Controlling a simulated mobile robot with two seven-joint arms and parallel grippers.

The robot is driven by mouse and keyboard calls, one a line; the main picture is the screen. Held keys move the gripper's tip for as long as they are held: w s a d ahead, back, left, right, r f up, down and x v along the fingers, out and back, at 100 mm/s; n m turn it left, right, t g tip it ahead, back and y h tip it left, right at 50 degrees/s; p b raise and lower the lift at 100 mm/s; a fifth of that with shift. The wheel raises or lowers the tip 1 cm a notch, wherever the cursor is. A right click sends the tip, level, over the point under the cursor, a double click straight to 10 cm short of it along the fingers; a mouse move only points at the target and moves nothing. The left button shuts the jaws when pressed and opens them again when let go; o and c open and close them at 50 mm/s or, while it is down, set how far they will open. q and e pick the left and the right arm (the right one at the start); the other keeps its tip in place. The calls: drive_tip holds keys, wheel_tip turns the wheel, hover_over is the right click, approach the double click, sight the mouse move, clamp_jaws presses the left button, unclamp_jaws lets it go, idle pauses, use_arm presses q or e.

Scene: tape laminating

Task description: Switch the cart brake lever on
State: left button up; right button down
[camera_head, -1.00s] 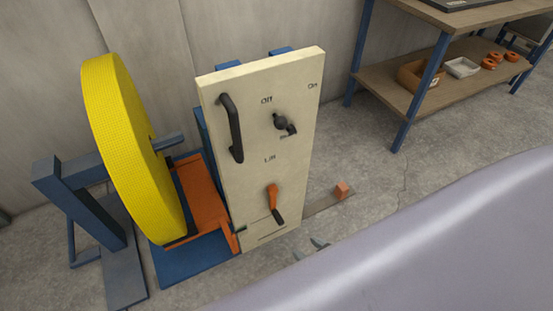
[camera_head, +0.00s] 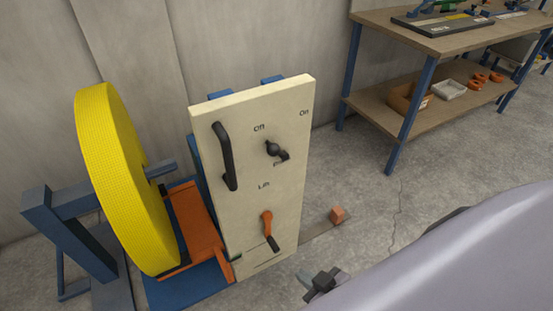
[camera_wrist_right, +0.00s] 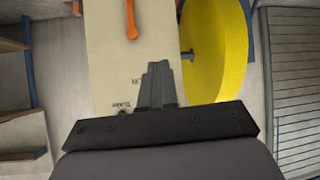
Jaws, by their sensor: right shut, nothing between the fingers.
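The cart's cream panel (camera_head: 245,210) stands upright and bears the labels Off, On and Lift. The black brake lever (camera_head: 275,151) is on its upper part, below the Off label, its arm pointing down to the right. My right gripper (camera_head: 318,283) is low in front of the panel, to the lower right of it, apart from the lever. In the right wrist view, its shut, empty fingers (camera_wrist_right: 158,75) show in front of the panel (camera_wrist_right: 104,60), and the gripper body hides most of the brake lever. My left gripper is out of view.
An orange lift lever (camera_head: 266,222) with a dark end sits lower on the panel, and a black handle (camera_head: 223,157) at its left. A yellow roll (camera_head: 120,180) stands left. A workbench (camera_head: 440,40) is at the upper right. An orange block (camera_head: 337,214) is right of the panel.

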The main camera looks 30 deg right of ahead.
drive_tip(key=w+d+f+n+t+h+b, duration=0.1)
drive_tip(key=w+d+n+t+h+b, duration=0.25)
drive_tip(key=w+n+b, duration=0.7)
drive_tip(key=a+r+n+t+h+b, duration=0.1)
drive_tip(key=a+r+n+t+b, duration=0.2)
drive_tip(key=r+n+t, duration=0.4)
drive_tip(key=n+b, duration=0.1)
drive_tip(key=n, duration=0.7)
drive_tip(key=shift+r+b, duration=0.35)
drive_tip(key=shift+r, duration=0.05)
drive_tip(key=shift+t+h, duration=0.25)
